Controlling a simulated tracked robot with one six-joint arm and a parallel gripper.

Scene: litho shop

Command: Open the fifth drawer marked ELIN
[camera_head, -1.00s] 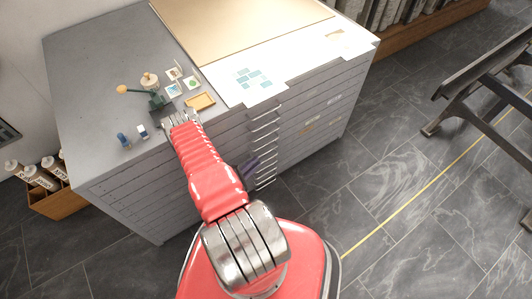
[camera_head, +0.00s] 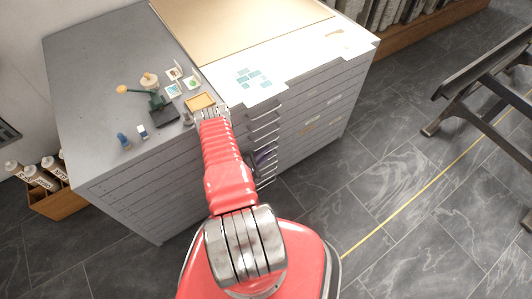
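The grey flat-file cabinet (camera_head: 130,182) has a stack of shallow drawers (camera_head: 305,118) on its front, all looking closed. Silver bar handles (camera_head: 265,125) run down the left part of the drawer fronts. Small labels (camera_head: 310,129) show on some fronts, but the writing is too small to read, so I cannot tell which says ELIN. My red arm rises in front of the cabinet's corner.
The cabinet top holds a brown board (camera_head: 240,30), white sheets with blue-green patches (camera_head: 253,79), a yellow tray (camera_head: 201,102) and small bottles (camera_head: 123,141). A dark bench frame (camera_head: 480,90) stands at right. Floor between is clear.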

